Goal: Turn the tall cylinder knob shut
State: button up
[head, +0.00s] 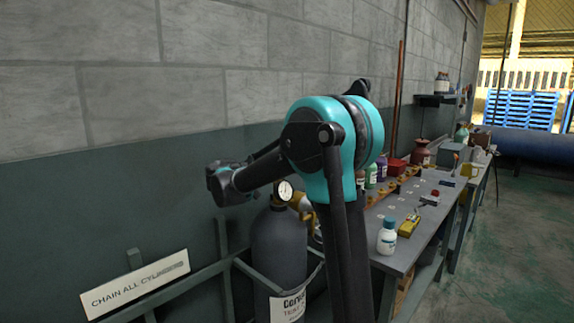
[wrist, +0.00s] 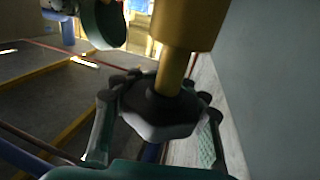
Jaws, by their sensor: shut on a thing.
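The tall cylinder (head: 278,243) is dark grey and upright, with a white label low on its front. A round gauge (head: 285,190) and brass valve parts (head: 303,202) show at its top. In the wrist view, the dark, lobed knob (wrist: 150,122) sits on a brass stem (wrist: 188,40). My gripper (wrist: 160,103) is shut on the knob, with one finger on the left side and one on the right. In the head view my arm crosses in front of the cylinder's right side, and I cannot make out the fingers or the knob there.
A green rail frame (head: 222,270) surrounds the cylinder, with a sign (head: 135,284) at left. A grey workbench (head: 440,205) at right carries a white bottle (head: 387,238), a yellow tool (head: 409,225) and several containers. The wall stands close behind. Open floor lies right of the bench.

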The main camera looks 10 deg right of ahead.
jog(key=shift+s+d+m+g+h, duration=0.1)
jog(key=shift+s+m+g+h, duration=0.2)
jog(key=shift+m+g, duration=0.65)
jog(key=shift+s+d+m+g+h, duration=0.1)
jog(key=shift+s+m+g+h, duration=0.3)
jog(key=shift+g, duration=0.95)
jog(key=shift+w+m+g, duration=0.15)
jog(key=shift+m+g, duration=0.15)
jog(key=shift+m, duration=0.05)
jog(key=o, duration=1.3)
notch_tip(320, 180, up, 10)
